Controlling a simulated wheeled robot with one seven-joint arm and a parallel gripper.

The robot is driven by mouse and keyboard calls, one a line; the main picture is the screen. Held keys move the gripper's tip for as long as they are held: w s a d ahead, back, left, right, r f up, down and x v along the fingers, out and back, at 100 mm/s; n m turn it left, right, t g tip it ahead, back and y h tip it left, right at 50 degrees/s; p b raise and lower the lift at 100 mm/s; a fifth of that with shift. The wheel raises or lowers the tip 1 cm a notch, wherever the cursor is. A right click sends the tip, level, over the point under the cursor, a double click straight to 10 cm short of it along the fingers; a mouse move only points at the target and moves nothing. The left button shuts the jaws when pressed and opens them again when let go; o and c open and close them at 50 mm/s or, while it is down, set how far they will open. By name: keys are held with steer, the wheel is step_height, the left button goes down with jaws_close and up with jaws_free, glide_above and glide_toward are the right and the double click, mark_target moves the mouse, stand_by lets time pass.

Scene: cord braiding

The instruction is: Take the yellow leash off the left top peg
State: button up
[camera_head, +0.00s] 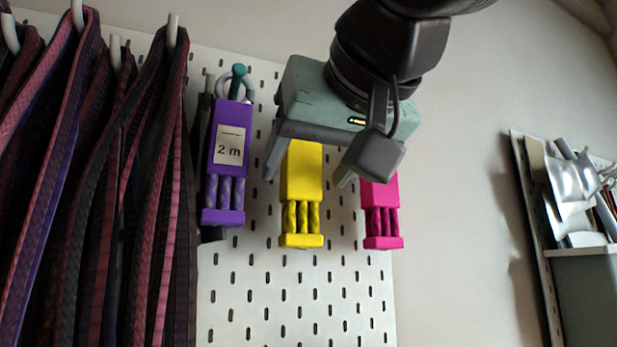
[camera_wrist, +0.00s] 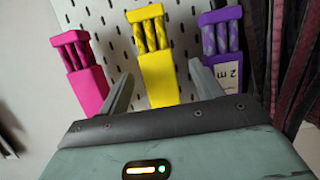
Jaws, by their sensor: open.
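The yellow leash (camera_head: 301,195) is a bundle with a solid yellow block at its top and braided strands below. It hangs on the white pegboard (camera_head: 255,275), between a purple bundle and a pink one. Its upper end and its peg are hidden behind my gripper (camera_head: 304,181). My gripper is open and empty, with one finger on each side of the yellow block. In the wrist view, which is upside down, the yellow leash (camera_wrist: 153,55) lies between the fingers (camera_wrist: 160,76). I cannot tell whether they touch it.
The purple bundle (camera_head: 229,155), labelled "2 m", hangs close on the left from a teal peg (camera_head: 238,75). The pink bundle (camera_head: 381,215) hangs close on the right. Dark woven straps (camera_head: 100,180) hang at far left. The pegboard below the bundles is bare.

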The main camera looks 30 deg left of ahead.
mark_target(305, 175)
steer(key=p+x, duration=0.2)
steer(key=x, duration=0.1)
steer(key=shift+w+a+r, duration=0.15)
steer(key=shift+w+a, duration=0.05)
steer(key=shift+w, duration=0.05)
steer(key=shift+w+a+f, duration=0.2)
steer(key=shift+w+a, duration=0.05)
steer(key=shift+a, duration=0.05)
steer(key=c, duration=1.2)
steer(key=shift+o, duration=0.2)
